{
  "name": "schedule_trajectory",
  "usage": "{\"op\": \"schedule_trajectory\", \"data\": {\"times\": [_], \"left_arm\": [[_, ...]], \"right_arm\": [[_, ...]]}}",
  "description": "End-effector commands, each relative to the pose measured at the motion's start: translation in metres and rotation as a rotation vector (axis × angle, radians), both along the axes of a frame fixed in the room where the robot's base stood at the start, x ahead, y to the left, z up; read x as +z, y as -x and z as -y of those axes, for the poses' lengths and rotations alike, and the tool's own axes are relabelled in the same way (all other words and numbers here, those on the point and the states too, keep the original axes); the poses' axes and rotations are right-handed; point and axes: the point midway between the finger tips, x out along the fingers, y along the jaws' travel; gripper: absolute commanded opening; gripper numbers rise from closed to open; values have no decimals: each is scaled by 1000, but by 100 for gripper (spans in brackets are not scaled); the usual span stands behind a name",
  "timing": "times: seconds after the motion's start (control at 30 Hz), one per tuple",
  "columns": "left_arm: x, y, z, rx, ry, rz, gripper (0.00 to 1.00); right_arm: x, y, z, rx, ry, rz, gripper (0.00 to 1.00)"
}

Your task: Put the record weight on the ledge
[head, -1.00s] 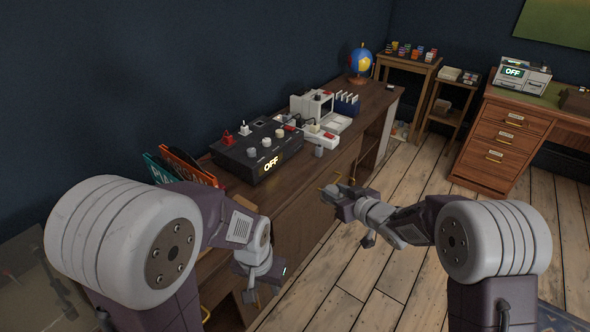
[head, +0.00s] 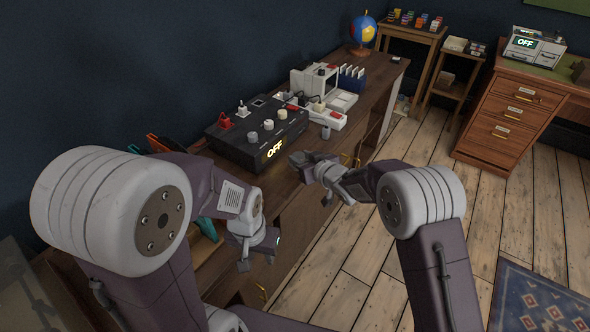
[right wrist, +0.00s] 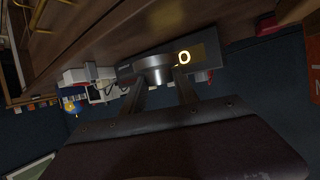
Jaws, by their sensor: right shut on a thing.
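The record weight appears to be the grey metal cylinder (right wrist: 157,68) in the right wrist view, between the fingertips of my right gripper (right wrist: 160,85). In the head view my right gripper (head: 300,162) is at the desk's front edge, just right of the black console's lit "OFF" display. The weight cannot be made out there. My left gripper (head: 258,252) hangs low in front of the desk, its fingers apart and empty. I cannot tell for certain which surface is the ledge; the long wooden desk top (head: 374,98) is the nearest flat surface.
The black console (head: 256,133) with knobs stands on the desk. Beside it are a small grey cylinder (head: 326,132), a white device (head: 318,82) and blue files (head: 351,80). A globe (head: 362,31) stands at the far end. Bare floor (head: 420,145) lies to the right.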

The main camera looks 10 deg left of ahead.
Motion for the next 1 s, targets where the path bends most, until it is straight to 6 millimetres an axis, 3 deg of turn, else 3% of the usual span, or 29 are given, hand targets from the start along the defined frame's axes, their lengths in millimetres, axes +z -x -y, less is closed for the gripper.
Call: {"op": "schedule_trajectory", "data": {"times": [0.1, 0.2, 0.37, 0.6, 0.93, 0.97, 1.0], "left_arm": [[-7, 0, 0, 0, 0, 0, 36], [-8, 0, 0, 0, 0, 1, 36], [-9, 0, 0, 0, 0, 1, 36], [-23, 0, 0, 0, 0, 1, 36], [-24, 0, 0, 0, 0, 1, 36], [-24, 0, 0, 0, 0, 1, 36], [-23, 0, 0, 0, 0, 1, 36]], "right_arm": [[-14, -8, -20, 1, -1, 2, 0], [-17, -11, -27, -1, -2, 2, 0], [-20, -11, -28, -1, -2, 1, 0], [-59, -11, -27, -1, -2, 1, 0], [-61, -11, -27, -1, -2, 2, 0], [-61, -11, -27, -1, 0, 0, 41], [-60, -11, -27, -1, 0, 0, 52]]}}
